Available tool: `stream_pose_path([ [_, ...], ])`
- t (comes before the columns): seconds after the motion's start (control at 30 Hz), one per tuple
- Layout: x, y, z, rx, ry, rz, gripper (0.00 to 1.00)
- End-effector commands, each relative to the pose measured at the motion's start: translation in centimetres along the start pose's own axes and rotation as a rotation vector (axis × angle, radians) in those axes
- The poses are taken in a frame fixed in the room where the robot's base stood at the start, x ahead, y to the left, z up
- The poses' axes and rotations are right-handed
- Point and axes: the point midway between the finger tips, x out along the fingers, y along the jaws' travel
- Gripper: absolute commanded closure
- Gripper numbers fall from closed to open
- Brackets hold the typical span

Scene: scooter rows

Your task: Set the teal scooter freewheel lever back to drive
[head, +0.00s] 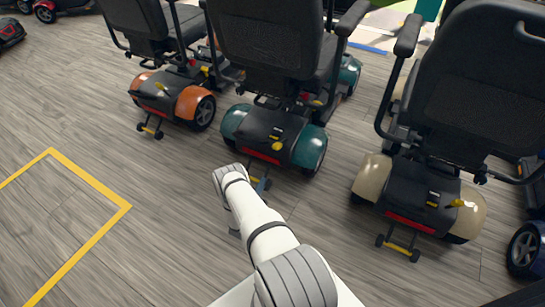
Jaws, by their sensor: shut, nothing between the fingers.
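The teal scooter (273,138) stands in the middle of the row with its rear toward me. Its black rear cover carries a small yellow lever (276,146) with a yellow mark just above it. The lever is small here, and I cannot tell which position it is in. My white arm reaches up from the bottom of the head view and ends just in front of and left of the teal scooter's rear. My gripper's fingers are not clearly visible; the arm hides that area. The arm also partly covers the scooter's small rear support wheels.
An orange scooter (187,101) stands to the left and a beige one (375,172) to the right, each with a similar rear cover. Another scooter's dark blue wheel (525,248) shows at the right edge. Open wooden floor with a yellow line (90,178) lies at left.

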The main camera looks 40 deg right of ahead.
Motion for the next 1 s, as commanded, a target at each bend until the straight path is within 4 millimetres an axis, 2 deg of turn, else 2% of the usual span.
stream_pose_path([
  [0.3, -0.2, -0.1, -0.2, -0.001, -0.002, 0.008, 1.00],
  [0.47, 0.4, -0.1, -0.2, -0.001, -0.002, 0.005, 1.00],
  [0.67, 3.5, -0.2, -0.3, 0.001, -0.004, 0.002, 1.00],
  [0.97, 10.0, -0.2, -0.4, 0.000, -0.004, 0.002, 1.00],
  [1.0, 10.6, -0.1, 0.2, 0.000, -0.003, 0.004, 1.00],
])
